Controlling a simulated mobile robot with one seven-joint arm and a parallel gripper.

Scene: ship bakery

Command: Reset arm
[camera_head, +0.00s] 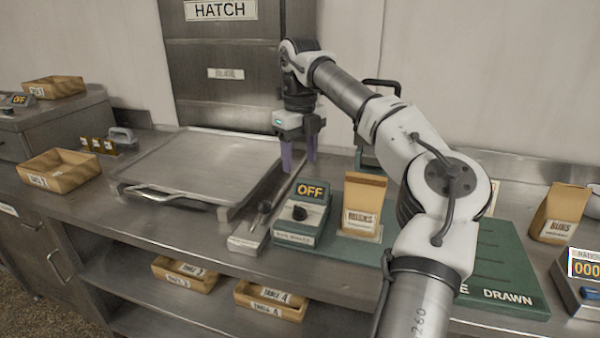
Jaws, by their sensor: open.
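My arm reaches in from the lower right and bends over the steel counter. My gripper (299,168) points down, with its two purple fingers apart and nothing between them. It hangs just right of the flat metal tray (200,165), behind the green control box reading OFF (302,207). I cannot tell exactly how high the fingertips are above the counter.
A steel hatch (225,75) stands behind the tray. Wooden boxes (60,172) stand at left; others (270,300) sit on the shelf below.

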